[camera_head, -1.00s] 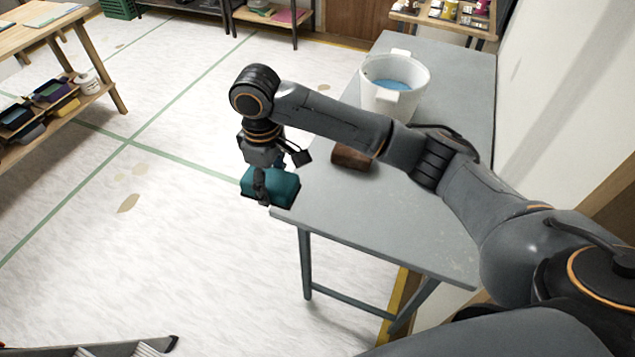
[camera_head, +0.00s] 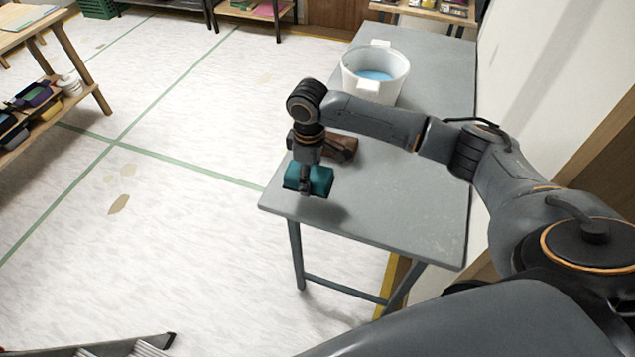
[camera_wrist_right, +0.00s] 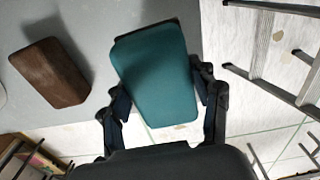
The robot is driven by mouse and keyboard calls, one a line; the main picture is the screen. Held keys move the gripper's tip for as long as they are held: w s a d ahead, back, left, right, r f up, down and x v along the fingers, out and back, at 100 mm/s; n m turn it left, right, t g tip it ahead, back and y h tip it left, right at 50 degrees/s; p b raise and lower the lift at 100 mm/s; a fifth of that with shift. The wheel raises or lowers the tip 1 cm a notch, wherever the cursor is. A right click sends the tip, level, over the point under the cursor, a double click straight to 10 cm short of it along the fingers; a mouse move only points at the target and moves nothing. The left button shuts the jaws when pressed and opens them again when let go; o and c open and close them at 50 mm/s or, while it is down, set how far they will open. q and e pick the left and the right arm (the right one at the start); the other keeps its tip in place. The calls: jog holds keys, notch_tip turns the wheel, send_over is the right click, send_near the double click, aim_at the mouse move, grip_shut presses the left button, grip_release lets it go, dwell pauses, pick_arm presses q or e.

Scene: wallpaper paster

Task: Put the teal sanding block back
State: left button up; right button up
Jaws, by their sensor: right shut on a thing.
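The teal sanding block (camera_head: 318,180) is held in my right gripper (camera_head: 306,186), above the near left part of the grey table (camera_head: 420,205). A shadow lies on the tabletop beside it, and it looks a little above the surface. In the right wrist view the block (camera_wrist_right: 158,75) sits between the two fingers of the gripper (camera_wrist_right: 165,105), which are shut on its sides. My left gripper is not in view.
A brown block (camera_head: 342,147) lies on the table just behind the gripper; it also shows in the wrist view (camera_wrist_right: 50,72). A white bucket (camera_head: 374,78) with blue liquid stands farther back. A ladder (camera_head: 140,348) is at the lower left. The table's near right part is bare.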

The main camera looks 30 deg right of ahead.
jog(key=shift+d+f, duration=0.55)
jog(key=shift+f, duration=0.15)
jog(key=f+p, duration=0.1)
jog(key=d+f+p, duration=0.1)
jog(key=f, duration=0.1)
jog(key=shift+f, duration=0.15)
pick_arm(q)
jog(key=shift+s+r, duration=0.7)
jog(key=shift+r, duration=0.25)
pick_arm(e)
jog(key=shift+f, duration=0.15)
jog(key=shift+f, duration=0.1)
jog(key=shift+f, duration=0.1)
jog(key=o, duration=1.2)
jog(key=shift+f, duration=0.1)
jog(key=shift+c, duration=0.2)
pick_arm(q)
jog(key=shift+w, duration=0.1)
